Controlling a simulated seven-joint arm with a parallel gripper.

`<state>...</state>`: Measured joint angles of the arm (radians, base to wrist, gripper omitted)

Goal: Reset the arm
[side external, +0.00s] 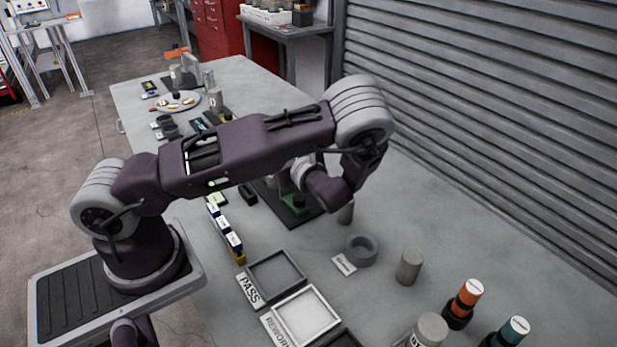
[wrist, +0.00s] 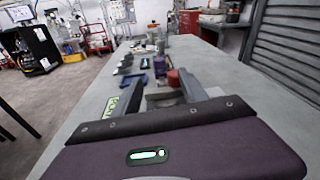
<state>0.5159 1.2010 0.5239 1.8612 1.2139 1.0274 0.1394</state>
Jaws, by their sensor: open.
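My arm stretches over the grey workbench (side external: 560,290) in the side view, bent at the elbow. My gripper shows in the wrist view (wrist: 160,90), its two grey fingers spread apart. It points along the length of the bench. A red-topped object (wrist: 173,78) shows between or just beyond the fingers; I cannot tell how far off it is. No object is clearly held. In the side view my gripper is mostly hidden behind my forearm, above the bench near a dark mat with a green part (side external: 295,203).
A PASS tray (side external: 252,291) and a REWORK tray (side external: 275,331) lie at the front. A shutter wall (side external: 480,110) borders the bench.

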